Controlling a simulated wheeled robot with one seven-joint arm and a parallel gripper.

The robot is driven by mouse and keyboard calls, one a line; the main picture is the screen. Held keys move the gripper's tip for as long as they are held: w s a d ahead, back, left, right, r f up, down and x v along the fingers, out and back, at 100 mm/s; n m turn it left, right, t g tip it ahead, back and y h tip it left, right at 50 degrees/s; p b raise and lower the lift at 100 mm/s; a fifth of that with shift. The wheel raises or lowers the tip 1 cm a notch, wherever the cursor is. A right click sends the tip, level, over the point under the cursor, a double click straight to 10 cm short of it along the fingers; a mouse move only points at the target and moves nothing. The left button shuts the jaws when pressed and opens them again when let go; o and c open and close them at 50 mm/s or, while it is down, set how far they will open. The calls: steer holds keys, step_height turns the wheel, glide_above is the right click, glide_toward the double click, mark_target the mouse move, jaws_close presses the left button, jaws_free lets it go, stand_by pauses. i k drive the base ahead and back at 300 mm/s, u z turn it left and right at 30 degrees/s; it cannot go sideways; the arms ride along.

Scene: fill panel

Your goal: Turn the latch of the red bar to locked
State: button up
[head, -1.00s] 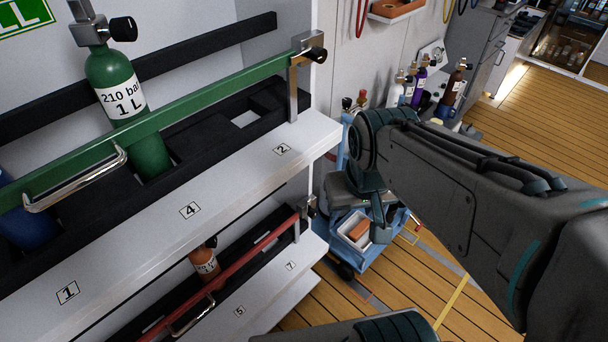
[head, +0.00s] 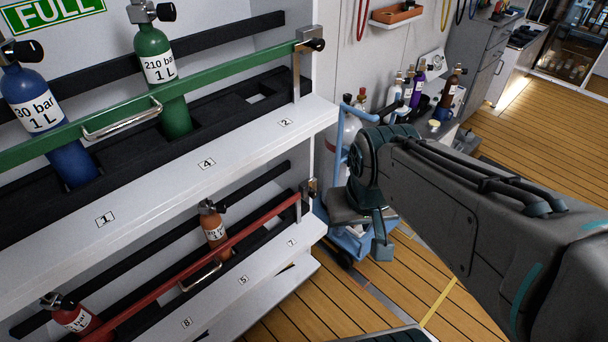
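The red bar (head: 245,235) runs across the front of the lower shelf, with a metal handle (head: 201,276) near its middle. Its right end meets a metal bracket at the shelf's right end. The small latch (head: 309,187) is on that bracket; its turn position is too small to tell. An orange cylinder (head: 214,232) and a red cylinder (head: 77,318) stand behind the bar. My arm reaches in from the right. A dark grey and teal part, apparently my gripper (head: 380,235), hangs below its bend, right of the latch and apart from it.
Above, a green bar (head: 215,80) with its own black-knobbed latch (head: 315,44) crosses the upper shelf, holding blue (head: 66,150) and green (head: 176,112) cylinders. A blue trolley (head: 341,240) stands behind my arm.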

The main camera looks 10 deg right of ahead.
mark_target(313, 193)
steer(key=u, duration=0.7)
steer(key=i, duration=0.7)
steer(key=z, duration=1.05)
